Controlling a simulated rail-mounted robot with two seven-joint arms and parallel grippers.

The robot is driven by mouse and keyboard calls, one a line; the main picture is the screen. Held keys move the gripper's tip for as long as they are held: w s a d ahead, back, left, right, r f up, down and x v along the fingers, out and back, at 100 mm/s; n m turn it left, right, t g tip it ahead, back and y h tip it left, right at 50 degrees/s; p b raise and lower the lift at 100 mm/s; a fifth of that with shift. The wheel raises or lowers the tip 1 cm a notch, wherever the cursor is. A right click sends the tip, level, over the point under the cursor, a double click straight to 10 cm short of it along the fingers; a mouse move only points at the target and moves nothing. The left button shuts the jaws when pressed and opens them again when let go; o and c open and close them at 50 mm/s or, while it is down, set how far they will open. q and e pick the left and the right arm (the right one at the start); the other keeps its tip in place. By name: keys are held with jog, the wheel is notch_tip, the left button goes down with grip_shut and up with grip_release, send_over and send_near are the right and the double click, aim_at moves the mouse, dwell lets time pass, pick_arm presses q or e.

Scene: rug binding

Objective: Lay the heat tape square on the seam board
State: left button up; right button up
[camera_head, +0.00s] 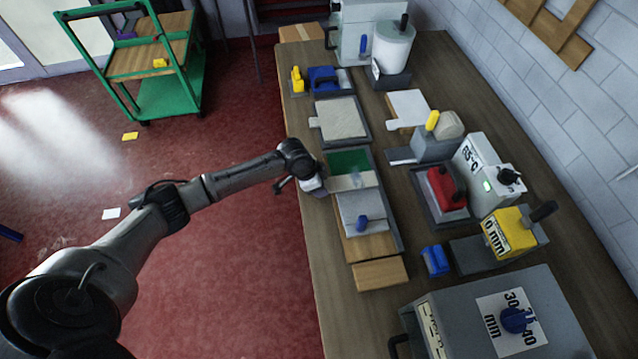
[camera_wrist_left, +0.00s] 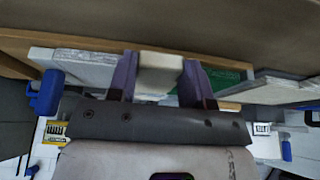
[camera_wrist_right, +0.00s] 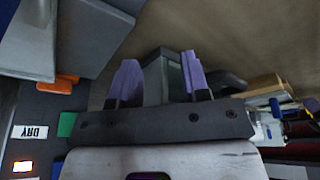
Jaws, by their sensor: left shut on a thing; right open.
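The seam board (camera_head: 372,246) lies near the left edge of the bench, a wooden board with a green patch (camera_head: 347,160) at its far end. A pale strip (camera_head: 352,181), which looks like the heat tape, crosses the board between the green patch and a grey plate (camera_head: 361,211) with a blue knob. I cannot tell whether it lies flat. My left gripper (camera_head: 312,185) is at the strip's left end, beside the board. In the left wrist view its purple fingers (camera_wrist_left: 160,80) are shut on a cream block-like end (camera_wrist_left: 161,62). My right gripper (camera_wrist_right: 156,78) is open, with a grey block behind its fingers.
Open floor (camera_head: 230,260) is left of the bench.

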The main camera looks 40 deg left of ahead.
pick_arm(q)
jog(key=shift+f, duration=0.6)
jog(key=o, duration=1)
jog(key=v, duration=1.3)
jog(key=shift+a+r+p, duration=0.1)
jog(key=shift+r+p, duration=0.25)
